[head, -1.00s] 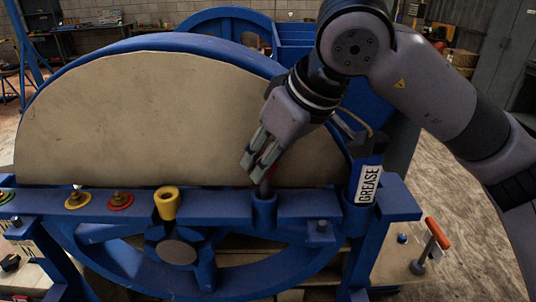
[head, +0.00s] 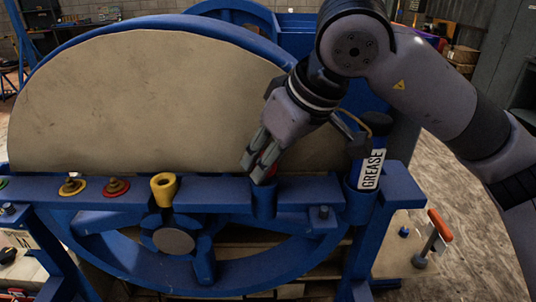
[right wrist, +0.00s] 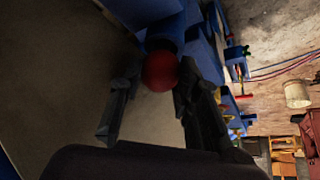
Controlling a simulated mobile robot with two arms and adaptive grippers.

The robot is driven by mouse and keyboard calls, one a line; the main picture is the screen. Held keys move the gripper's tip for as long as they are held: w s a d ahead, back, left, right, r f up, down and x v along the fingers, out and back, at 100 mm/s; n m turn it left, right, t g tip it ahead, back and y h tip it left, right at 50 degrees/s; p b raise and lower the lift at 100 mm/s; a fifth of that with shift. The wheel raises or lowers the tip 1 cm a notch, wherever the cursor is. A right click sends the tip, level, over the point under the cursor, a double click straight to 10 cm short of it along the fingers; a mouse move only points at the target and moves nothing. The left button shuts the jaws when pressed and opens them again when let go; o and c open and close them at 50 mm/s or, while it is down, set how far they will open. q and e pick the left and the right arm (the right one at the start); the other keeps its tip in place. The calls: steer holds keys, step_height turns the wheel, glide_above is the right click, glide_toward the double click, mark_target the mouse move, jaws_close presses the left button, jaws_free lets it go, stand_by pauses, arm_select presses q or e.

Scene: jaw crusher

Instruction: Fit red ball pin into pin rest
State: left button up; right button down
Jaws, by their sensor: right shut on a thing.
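My right gripper (head: 255,173) points down over the blue beam and is shut on the red ball pin (head: 267,172). The pin's red ball shows between the fingers, just above a blue round socket (head: 263,199), which looks like the pin rest. The pin's shank is not seen; it appears to be inside the socket, but how deep I cannot tell. In the right wrist view the red ball (right wrist: 159,72) lies between the two fingers (right wrist: 150,95), with the blue socket (right wrist: 163,35) beyond it. My left gripper is not in view.
A yellow cup (head: 164,189) and red (head: 116,187) and yellow (head: 72,186) washers sit left along the blue beam (head: 215,196). A grease bottle (head: 371,169) stands close right of my gripper. A large flywheel with a beige face (head: 150,100) rises behind.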

steer(key=shift+f, duration=0.3)
steer(key=c, duration=1.1)
jaws_free()
steer(key=v, duration=1.2)
